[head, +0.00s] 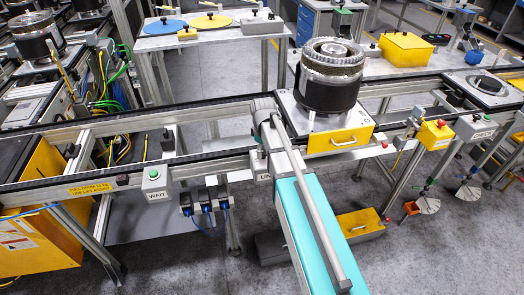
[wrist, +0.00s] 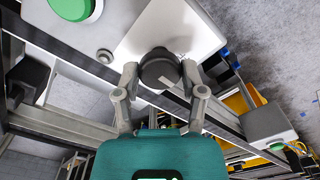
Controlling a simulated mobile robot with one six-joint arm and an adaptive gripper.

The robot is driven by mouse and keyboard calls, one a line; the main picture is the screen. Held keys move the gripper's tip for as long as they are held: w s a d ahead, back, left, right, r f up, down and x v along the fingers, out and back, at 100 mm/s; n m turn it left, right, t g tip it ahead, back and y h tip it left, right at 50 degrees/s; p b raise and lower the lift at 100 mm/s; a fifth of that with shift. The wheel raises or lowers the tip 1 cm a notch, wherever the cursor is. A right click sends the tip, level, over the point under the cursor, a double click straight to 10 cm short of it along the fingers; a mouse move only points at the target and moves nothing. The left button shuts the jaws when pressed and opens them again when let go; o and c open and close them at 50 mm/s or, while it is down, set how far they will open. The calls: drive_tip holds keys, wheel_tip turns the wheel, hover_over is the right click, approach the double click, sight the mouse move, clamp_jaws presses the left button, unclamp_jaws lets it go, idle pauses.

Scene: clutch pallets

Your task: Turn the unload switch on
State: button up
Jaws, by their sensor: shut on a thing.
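The switch is a round black knob (wrist: 160,70) on a pale grey panel (wrist: 178,28) in the wrist view. My gripper (wrist: 159,74) has one finger on each side of the knob and is shut on it. A pale streak shows on the knob's near side, but I cannot tell which setting it marks. In the head view, a grey box with a label starting "UN" (head: 263,177) sits on the front rail. My arm covers the rest of it, and the knob and fingertips cannot be made out there.
In the head view, the WAIT box (head: 155,183) is to the left along the rail. A dark clutch (head: 328,75) stands on a pallet with a yellow front (head: 338,140) behind my arm.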

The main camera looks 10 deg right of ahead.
drive_tip(key=shift+m, duration=0.3)
drive_tip(key=m, duration=1.1)
drive_tip(key=shift+s, duration=0.1)
idle(0.4)
drive_tip(key=o, duration=1.2)
drive_tip(key=shift+c, duration=0.2)
drive_tip(key=s+n, duration=0.2)
drive_tip(key=s, duration=1.4)
drive_tip(key=shift+a+n, duration=0.4)
